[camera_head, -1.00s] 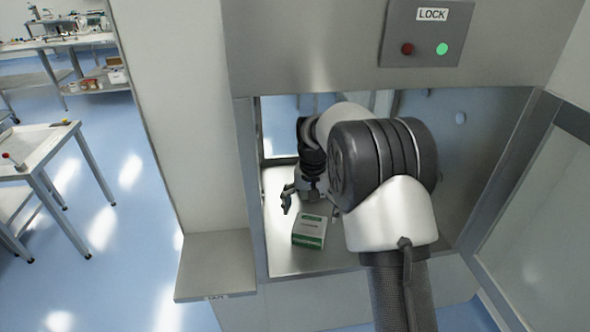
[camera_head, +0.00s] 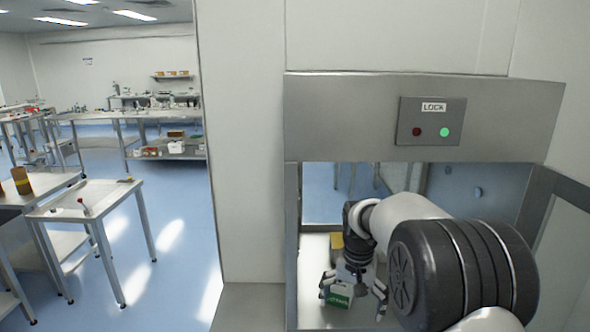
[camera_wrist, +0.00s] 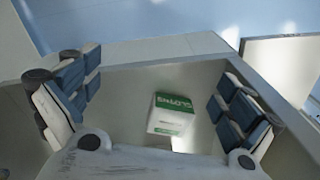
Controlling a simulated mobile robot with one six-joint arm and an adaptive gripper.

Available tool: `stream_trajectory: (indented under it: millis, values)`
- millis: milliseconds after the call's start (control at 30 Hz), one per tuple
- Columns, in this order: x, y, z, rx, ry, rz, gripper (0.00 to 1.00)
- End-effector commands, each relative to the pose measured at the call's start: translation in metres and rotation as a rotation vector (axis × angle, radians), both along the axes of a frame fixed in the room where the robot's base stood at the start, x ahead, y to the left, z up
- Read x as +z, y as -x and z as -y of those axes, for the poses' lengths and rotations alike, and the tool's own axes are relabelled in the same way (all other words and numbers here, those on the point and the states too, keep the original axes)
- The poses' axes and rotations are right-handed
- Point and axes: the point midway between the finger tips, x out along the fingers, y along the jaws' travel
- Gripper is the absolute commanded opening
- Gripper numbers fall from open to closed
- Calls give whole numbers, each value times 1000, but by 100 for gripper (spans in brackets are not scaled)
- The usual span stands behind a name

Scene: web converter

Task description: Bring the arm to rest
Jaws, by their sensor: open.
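My gripper (camera_head: 353,290) is open and inside the hatch, above its steel floor. A white and green box (camera_head: 340,297) sits on that floor, partly hidden behind the gripper in the head view. In the wrist view the box (camera_wrist: 171,114) lies beyond my spread fingers (camera_wrist: 157,90), apart from them, with bare floor around it. Nothing is between the fingers. My arm reaches into the hatch from the lower right.
The hatch opening has a steel frame (camera_head: 292,235) on the left and a top panel with a LOCK box (camera_head: 431,121), its green light lit. A yellowish object (camera_head: 337,241) shows inside. Steel tables (camera_head: 95,200) stand at the left, with open floor between.

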Motion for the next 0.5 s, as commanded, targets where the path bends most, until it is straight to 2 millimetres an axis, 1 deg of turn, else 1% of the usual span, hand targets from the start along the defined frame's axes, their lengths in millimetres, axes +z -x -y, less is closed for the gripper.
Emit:
stream_trajectory:
  millis: [33, 167, 267, 367, 400, 467, 500]
  values:
    - [12, 6, 0, 7, 0, 14, 99]
    - [40, 27, 1, 34, 2, 41, 99]
    - [64, 49, 1, 59, 4, 69, 99]
    - [92, 80, 2, 92, 8, 105, 99]
    - [102, 95, 2, 107, 11, 120, 99]
    - [116, 119, 2, 130, 15, 145, 99]
    - [124, 135, 2, 146, 18, 162, 99]
